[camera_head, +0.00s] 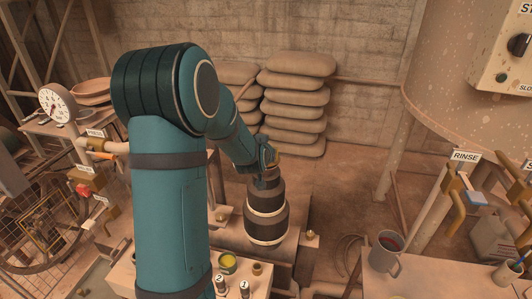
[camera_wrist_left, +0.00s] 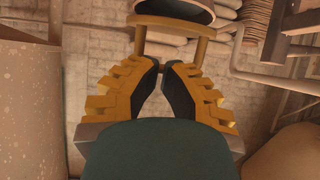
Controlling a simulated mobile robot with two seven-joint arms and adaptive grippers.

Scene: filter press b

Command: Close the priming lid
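My left arm (camera_head: 168,205) is large in the head view, its forearm reaching right and down. In the left wrist view my left gripper (camera_wrist_left: 161,68) has yellow fingers with black pads. The fingertips are close together, and I see nothing clearly held between them. Past the tips is a round tan-rimmed piece with a dark face (camera_wrist_left: 178,10), with a yellow bar (camera_wrist_left: 172,22) and two posts. It may be the priming lid, but I cannot tell whether the fingers touch it. In the head view the gripper's fingers are not clear. My right gripper is not in view.
A dark cylinder with pale bands (camera_head: 266,222) shows below the wrist; I cannot tell what it is. A grey mug (camera_head: 385,254) stands on the right bench. Stacked sacks (camera_head: 296,100) stand by the wall. A RINSE valve (camera_head: 455,183) is at right, a gauge (camera_head: 56,104) at left.

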